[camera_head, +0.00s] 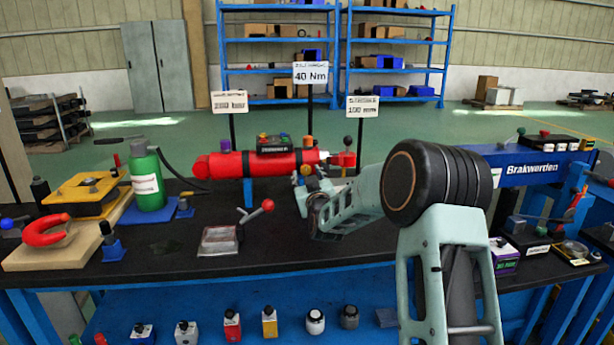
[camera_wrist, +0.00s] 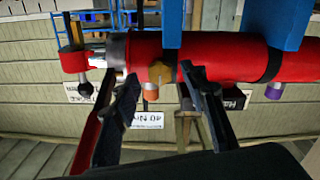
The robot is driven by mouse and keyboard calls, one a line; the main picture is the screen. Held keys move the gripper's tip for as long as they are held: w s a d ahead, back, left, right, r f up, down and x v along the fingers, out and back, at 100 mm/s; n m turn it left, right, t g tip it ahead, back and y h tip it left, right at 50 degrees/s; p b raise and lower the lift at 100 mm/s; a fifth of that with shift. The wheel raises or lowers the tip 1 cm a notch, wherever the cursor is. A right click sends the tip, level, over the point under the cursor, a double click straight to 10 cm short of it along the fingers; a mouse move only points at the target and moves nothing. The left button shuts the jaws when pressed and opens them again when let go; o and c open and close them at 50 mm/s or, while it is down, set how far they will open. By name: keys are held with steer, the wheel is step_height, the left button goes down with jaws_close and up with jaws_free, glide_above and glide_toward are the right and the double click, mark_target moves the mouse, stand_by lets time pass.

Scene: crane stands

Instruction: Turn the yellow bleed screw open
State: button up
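The yellow bleed screw (camera_wrist: 161,73) shows in the wrist view on the side of a red cylinder (camera_wrist: 215,62), between my fingertips. In the head view a small yellow-orange part (camera_head: 306,170), likely the same screw, shows at the cylinder's right end. My gripper (camera_wrist: 158,78) is open, one finger on each side of the screw, with gaps visible; I cannot tell whether either finger touches it. In the head view my gripper (camera_head: 308,181) is small and partly hidden by my arm. An orange knob (camera_head: 307,142) stands on top of the cylinder.
Blue supports (camera_head: 248,190) hold the cylinder above the black bench (camera_head: 180,262). A red-knobbed lever (camera_head: 257,212) stands in front of it. A red ball-ended fitting (camera_wrist: 73,60) is at the cylinder's end. A green bottle (camera_head: 147,180) stands left; a blue Brakwerden beam (camera_head: 540,168) is right.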

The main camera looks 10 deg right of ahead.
steer(key=shift+w, duration=0.5)
jaws_close()
